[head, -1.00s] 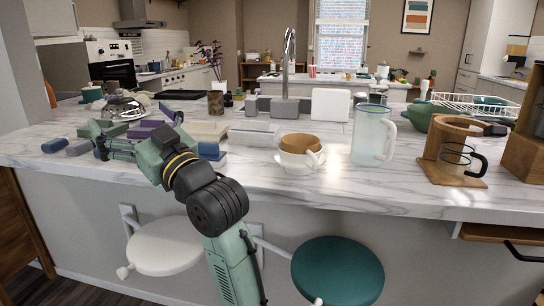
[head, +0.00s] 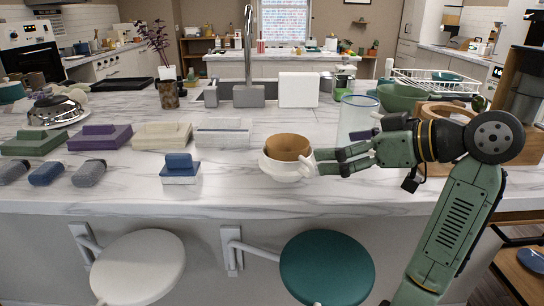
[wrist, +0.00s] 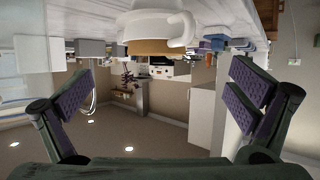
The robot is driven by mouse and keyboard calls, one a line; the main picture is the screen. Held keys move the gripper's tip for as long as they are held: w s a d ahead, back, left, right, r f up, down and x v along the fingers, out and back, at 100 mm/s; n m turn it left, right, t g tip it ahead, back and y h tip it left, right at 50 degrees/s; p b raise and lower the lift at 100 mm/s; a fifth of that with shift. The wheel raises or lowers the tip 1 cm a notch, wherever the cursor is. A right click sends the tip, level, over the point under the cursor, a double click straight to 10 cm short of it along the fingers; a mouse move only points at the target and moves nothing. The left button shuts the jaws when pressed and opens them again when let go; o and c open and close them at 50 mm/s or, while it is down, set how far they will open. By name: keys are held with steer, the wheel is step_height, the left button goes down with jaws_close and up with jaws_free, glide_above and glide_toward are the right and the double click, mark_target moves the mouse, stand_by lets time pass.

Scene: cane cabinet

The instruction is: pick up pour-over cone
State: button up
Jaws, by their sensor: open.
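The pour-over cone (head: 272,167) is white, with a brown filter (head: 288,147) in its mouth. It stands upright near the front of the marble counter in the head view. It shows upside down at the top of the wrist view (wrist: 155,25), with its handle to the right. My gripper (head: 326,162) is just right of the cone, pointing left at it, near its handle. In the wrist view my gripper (wrist: 163,80) is open, its purple-padded fingers wide apart with nothing between them. Whether a finger touches the handle cannot be told.
A frosted pitcher (head: 355,118) stands just behind my gripper, partly hidden by it. A wooden stand (head: 437,110) is to the right, behind my arm. A blue-and-white block (head: 180,172) lies left of the cone. A white butter-dish-like block (head: 222,133) lies behind it.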

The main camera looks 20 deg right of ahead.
mark_target(304, 152)
steer(key=p+x, duration=0.1)
steer(key=x, duration=0.3)
steer(key=shift+w+a+f, duration=0.15)
steer(key=shift+w+a, duration=0.05)
steer(key=shift+w, duration=0.05)
steer(key=p+x, duration=0.1)
steer(key=x, duration=0.4)
steer(key=shift+w+f+p, duration=0.35)
steer(key=shift+c, duration=0.2)
steer(key=c, duration=1.2)
